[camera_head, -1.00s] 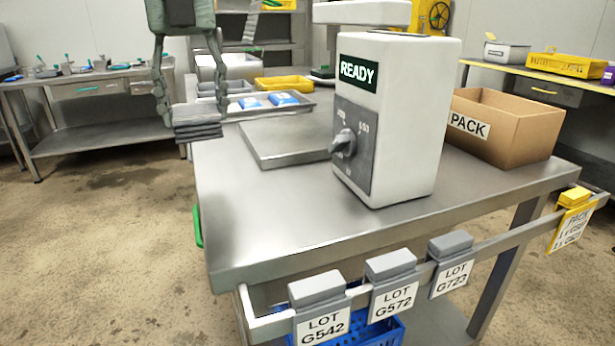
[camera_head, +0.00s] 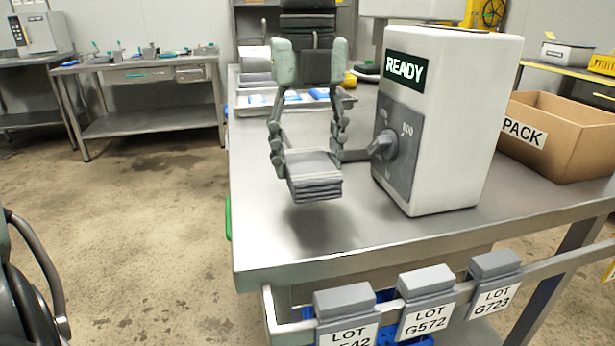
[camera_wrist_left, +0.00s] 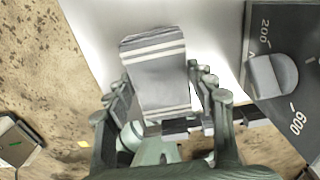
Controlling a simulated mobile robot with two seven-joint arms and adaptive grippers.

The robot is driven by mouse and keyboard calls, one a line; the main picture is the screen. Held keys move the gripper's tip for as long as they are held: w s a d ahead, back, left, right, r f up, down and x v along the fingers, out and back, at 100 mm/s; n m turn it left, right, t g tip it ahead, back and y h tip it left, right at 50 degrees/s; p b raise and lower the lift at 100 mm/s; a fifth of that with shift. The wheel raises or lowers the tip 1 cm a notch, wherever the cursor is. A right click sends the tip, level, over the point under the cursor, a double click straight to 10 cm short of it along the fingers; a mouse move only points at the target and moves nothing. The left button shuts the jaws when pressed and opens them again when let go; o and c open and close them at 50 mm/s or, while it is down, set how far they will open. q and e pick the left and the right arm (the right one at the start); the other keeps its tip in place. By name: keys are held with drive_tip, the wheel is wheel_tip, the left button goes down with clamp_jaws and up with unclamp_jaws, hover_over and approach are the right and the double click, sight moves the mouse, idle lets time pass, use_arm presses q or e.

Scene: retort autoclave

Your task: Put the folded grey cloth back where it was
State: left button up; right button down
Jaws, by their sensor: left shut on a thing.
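The folded grey cloth (camera_head: 316,180) is a small layered stack. My left gripper (camera_head: 308,160) points down and is shut on it. It holds the cloth above the steel table (camera_head: 290,235), left of the white READY box (camera_head: 455,120); a shadow lies on the tabletop below. In the left wrist view the cloth (camera_wrist_left: 155,80) has pale stripes and sits between the fingers (camera_wrist_left: 160,95). My right gripper is not in view.
The box's dial (camera_head: 382,146) is close to the right finger. A tray with blue packs (camera_head: 293,98) lies behind the gripper. The PACK carton (camera_head: 565,130) stands to the right. LOT tags (camera_head: 428,315) hang on the front rail. The front left tabletop is clear.

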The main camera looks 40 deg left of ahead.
sight(307, 160)
use_arm(q)
wheel_tip(307, 160, down, 4)
drive_tip(key=shift+r, duration=0.2)
drive_tip(key=shift+f, duration=0.1)
drive_tip(key=o, duration=0.7)
drive_tip(key=shift+c, duration=0.2)
drive_tip(key=o, duration=0.5)
drive_tip(key=shift+c, duration=0.2)
